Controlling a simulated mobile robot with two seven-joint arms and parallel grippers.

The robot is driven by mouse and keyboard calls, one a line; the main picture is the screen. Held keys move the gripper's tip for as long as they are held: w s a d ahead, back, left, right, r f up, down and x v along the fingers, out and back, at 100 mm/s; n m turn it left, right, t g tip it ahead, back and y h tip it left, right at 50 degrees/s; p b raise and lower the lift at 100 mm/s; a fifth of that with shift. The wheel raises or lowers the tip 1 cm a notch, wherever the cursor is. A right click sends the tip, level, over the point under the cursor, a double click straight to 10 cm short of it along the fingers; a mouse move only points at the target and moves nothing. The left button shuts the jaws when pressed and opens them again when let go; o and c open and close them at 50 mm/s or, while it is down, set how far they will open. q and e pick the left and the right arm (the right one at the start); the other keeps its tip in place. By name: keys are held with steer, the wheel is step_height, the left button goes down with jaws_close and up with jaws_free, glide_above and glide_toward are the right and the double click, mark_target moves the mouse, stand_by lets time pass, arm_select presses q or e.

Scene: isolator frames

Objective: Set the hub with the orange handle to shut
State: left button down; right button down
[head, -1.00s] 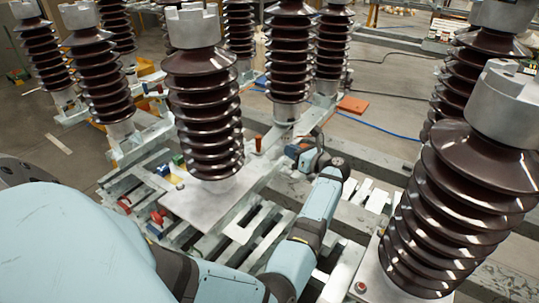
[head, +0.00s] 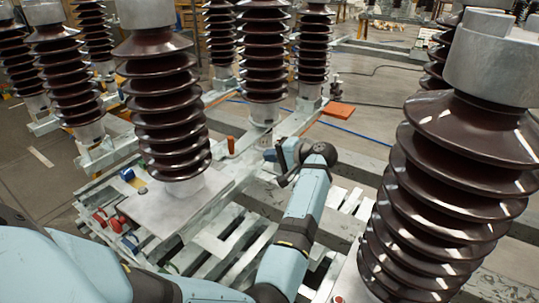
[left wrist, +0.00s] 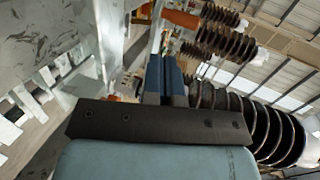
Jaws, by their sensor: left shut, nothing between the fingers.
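The orange handle (head: 231,146) stands upright on the grey metal frame, just behind the flat plate under the near middle insulator. My left gripper (head: 269,155) is a short way to its right in the head view, apart from it. In the left wrist view the gripper's two blue-grey fingers (left wrist: 165,72) are together, with nothing between them. An orange piece (left wrist: 181,18) lies beyond the fingertips there and is probably the handle. The hub under the handle is too small to make out. My right gripper is not in view.
Tall brown ribbed insulators surround the arm; a near one (head: 455,190) stands close on its right and another (head: 165,105) to its left. Red parts (head: 112,220) and a blue block (head: 127,174) sit on the frame at left. An orange plate (head: 337,111) lies behind.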

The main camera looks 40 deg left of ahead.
mark_target(234, 152)
arm_select(q)
steer(key=x, duration=0.3)
steer(key=p+x, duration=0.1)
steer(key=x, duration=0.3)
steer(key=r+x, duration=0.1)
steer(key=x, duration=0.2)
steer(key=shift+a, duration=0.3)
steer(key=shift+s+a+f, duration=0.1)
steer(key=shift+a, duration=0.1)
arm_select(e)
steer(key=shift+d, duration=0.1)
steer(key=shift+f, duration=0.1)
